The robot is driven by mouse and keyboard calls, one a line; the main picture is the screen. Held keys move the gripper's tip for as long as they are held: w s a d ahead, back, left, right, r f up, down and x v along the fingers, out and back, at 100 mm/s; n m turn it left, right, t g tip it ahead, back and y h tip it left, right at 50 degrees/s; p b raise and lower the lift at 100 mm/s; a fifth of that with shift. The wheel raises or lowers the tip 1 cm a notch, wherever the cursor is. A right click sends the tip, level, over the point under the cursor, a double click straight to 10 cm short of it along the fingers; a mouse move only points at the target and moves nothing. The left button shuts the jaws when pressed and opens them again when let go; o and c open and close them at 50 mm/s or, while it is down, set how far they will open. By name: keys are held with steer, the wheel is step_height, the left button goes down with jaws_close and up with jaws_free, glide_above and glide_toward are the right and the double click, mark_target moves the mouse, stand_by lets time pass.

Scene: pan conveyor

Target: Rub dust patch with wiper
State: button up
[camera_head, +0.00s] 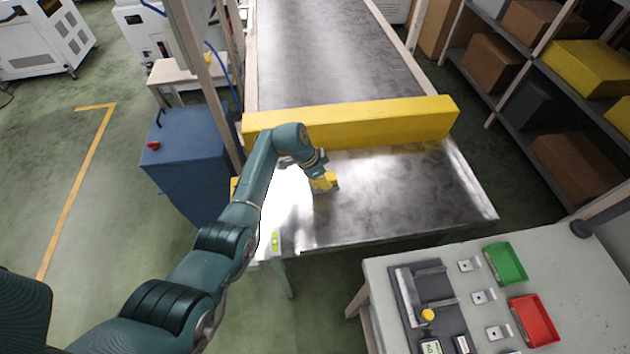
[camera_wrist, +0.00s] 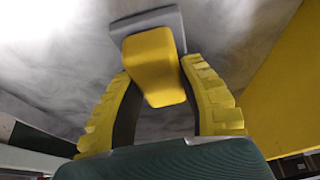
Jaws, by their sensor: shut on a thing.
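My gripper (camera_head: 322,182) is over the left part of the metal conveyor plate (camera_head: 430,195). In the wrist view its yellow ribbed fingers (camera_wrist: 157,75) are closed around the wiper's yellow block handle (camera_wrist: 155,58). The wiper's flat grey head (camera_wrist: 140,22) points away from my palm, towards the plate. I cannot tell for sure whether the head touches the plate. Dull grey smudges (camera_head: 385,175) spread over the plate; they also show in the wrist view (camera_wrist: 62,75). No single dust patch stands out with a clear edge, and glare whitens the plate's left side.
A yellow beam (camera_head: 370,122) crosses the conveyor just behind my gripper. A blue cabinet (camera_head: 190,165) stands at the left. A bench with a green tray (camera_head: 506,263) and a red tray (camera_head: 534,320) is at the front right. Shelves (camera_head: 535,75) stand at the right.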

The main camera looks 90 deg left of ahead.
steer(key=shift+w+a+f+b, duration=0.1)
steer(key=shift+w+a+b, duration=0.1)
steer(key=shift+w+b, duration=0.65)
steer(key=shift+w+a+f+b, duration=0.15)
steer(key=shift+w+b, duration=0.4)
steer(key=shift+w, duration=0.65)
steer(key=shift+w+a+r+b, duration=0.1)
steer(key=shift+w+a+b, duration=0.1)
steer(key=shift+w+b, duration=0.65)
steer(key=r+p, duration=0.1)
steer(key=r, duration=0.1)
steer(key=r+p, duration=0.2)
steer(key=shift+w, duration=0.4)
steer(key=shift+r+p, duration=1.9)
steer(key=shift+r, duration=0.3)
